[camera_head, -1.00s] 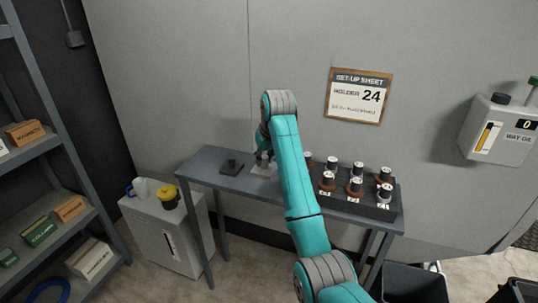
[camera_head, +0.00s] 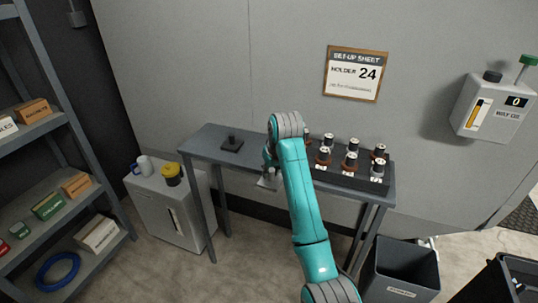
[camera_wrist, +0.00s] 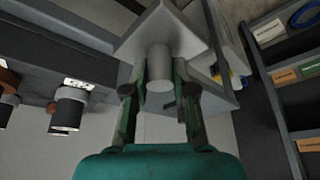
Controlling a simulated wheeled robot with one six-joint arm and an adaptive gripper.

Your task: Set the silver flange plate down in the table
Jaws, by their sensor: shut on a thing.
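The silver flange plate (camera_head: 267,182) is a light square plate with a round boss. In the wrist view the plate (camera_wrist: 150,30) lies beyond my fingertips, and its boss stands between my fingers. My gripper (camera_wrist: 159,80) is shut on this boss. In the head view my gripper (camera_head: 269,163) is partly hidden behind my arm. The plate overlaps the front edge of the grey table (camera_head: 205,146) in that view; its height above the tabletop is hard to tell. A dark square base with a post (camera_head: 231,145) stands on the table's left part.
A dark rack (camera_head: 340,178) with several tool holders fills the table's right part. A white cabinet (camera_head: 170,215) with a mug (camera_head: 144,165) and a yellow-topped pot (camera_head: 172,173) stands at left. A bin (camera_head: 400,270) stands on the floor at right. Bare tabletop lies around the dark base.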

